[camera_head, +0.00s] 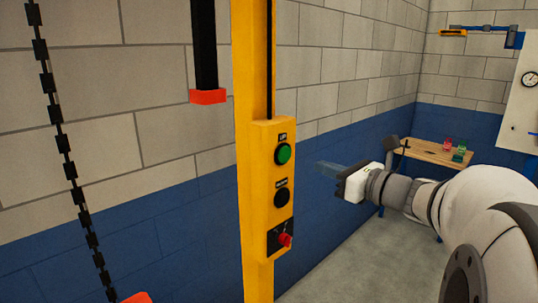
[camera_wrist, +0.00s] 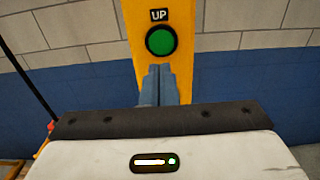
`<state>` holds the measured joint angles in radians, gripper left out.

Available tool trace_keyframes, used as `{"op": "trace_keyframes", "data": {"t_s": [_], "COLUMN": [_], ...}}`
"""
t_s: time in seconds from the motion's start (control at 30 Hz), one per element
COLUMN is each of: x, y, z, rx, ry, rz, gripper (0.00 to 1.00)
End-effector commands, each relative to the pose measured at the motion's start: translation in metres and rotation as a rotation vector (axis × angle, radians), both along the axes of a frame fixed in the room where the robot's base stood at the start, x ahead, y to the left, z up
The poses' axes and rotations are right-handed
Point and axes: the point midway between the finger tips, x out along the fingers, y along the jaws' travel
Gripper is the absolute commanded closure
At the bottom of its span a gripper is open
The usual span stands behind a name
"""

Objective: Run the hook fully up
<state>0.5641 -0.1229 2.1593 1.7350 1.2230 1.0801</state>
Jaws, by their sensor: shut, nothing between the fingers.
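A yellow control box (camera_head: 258,185) on a yellow post carries a round green button (camera_head: 283,154), a black button (camera_head: 282,200) below it and a red knob (camera_head: 285,240) at the bottom. In the wrist view the green button (camera_wrist: 161,41) sits under a label reading UP. My gripper (camera_head: 320,166) is shut and empty, pointing at the box from the right. In the head view its fingertips stand apart from the green button. In the wrist view the fingertips (camera_wrist: 158,70) appear just below that button. I cannot make out a hook for certain.
A black chain (camera_head: 63,143) hangs at the left, with a red part (camera_head: 137,297) cut off at the bottom edge. A black bar with a red end (camera_head: 207,96) hangs left of the post. A wooden table (camera_head: 425,151) with small coloured items stands at the back right.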

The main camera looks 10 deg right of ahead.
Motion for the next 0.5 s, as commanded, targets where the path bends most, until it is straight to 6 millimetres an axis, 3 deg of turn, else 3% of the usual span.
{"op": "trace_keyframes", "data": {"t_s": [0.3,0.5], "x": [0.052,0.070], "y": [0.038,0.050], "z": [0.002,0.000], "rx": [0.001,-0.001], "ry": [0.002,0.001], "rz": [0.002,0.000], "gripper": [1.00,1.00]}}
